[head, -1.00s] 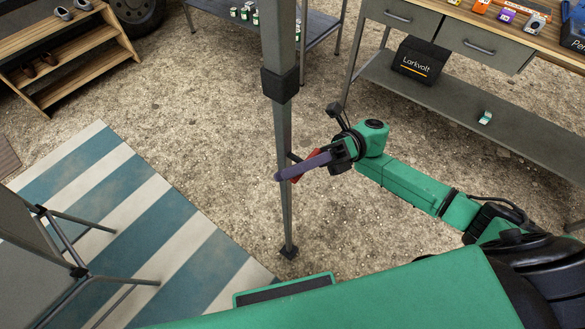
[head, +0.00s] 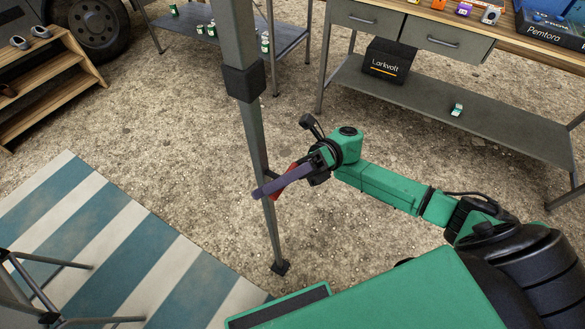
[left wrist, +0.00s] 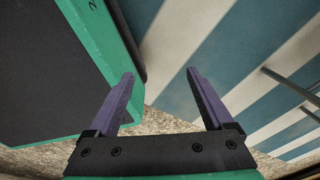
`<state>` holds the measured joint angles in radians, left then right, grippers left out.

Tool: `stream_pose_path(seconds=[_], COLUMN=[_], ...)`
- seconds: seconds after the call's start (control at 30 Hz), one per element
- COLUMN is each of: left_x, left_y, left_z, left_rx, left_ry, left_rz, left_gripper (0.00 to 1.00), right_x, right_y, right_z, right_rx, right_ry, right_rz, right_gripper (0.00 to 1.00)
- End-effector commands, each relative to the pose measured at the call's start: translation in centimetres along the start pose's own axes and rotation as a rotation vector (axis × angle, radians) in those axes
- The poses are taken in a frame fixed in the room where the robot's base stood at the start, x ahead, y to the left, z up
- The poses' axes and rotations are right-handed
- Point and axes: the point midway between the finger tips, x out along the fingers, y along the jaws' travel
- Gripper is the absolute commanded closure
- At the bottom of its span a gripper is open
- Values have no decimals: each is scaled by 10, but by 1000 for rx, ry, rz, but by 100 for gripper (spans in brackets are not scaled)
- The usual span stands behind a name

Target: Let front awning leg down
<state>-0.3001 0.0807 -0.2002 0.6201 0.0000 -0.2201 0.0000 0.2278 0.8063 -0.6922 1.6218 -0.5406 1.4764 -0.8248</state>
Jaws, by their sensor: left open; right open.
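The front awning leg (head: 261,180) is a grey metal post with a dark collar (head: 244,82) partway up. Its dark foot (head: 280,267) is at the gravel. A red part (head: 288,181) shows beside the leg, partly hidden by the finger. I cannot tell whether the gripper touches the leg. My left gripper (left wrist: 164,82) is open and empty in the left wrist view, above the striped mat. It is not in the head view.
A striped mat (head: 110,240) lies at the left, with a folding chair's legs (head: 45,290) on it. A workbench (head: 455,100) with a black box (head: 390,62) stands at the back right. Wooden steps (head: 45,85) are at the upper left. Gravel around the leg is clear.

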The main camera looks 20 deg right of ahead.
Motion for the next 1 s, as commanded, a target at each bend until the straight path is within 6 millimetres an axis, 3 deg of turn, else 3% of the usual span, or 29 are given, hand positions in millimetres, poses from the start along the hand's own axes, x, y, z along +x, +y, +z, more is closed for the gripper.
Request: stream_pose_path(seconds=[0.17, 0.53, 0.73, 1.0], left_x=[7, 36, 38, 34], left_y=[0, 1, 1, 1], left_z=[1, 5, -37, -47], left_rx=[-1, -2, -19, -24], left_ry=[0, -4, 11, 8], left_rz=[0, 1, 1, 2], left_gripper=[15, 15, 15, 15], right_x=[-16, -94, -135, -146], right_y=[-3, -5, -4, 0], right_z=[-1, -2, -1, 1], right_rx=[2, -1, -3, -1], right_ry=[-1, -3, -3, -1], right_rz=[-4, -5, -3, 0], right_gripper=[50, 50, 50, 50])
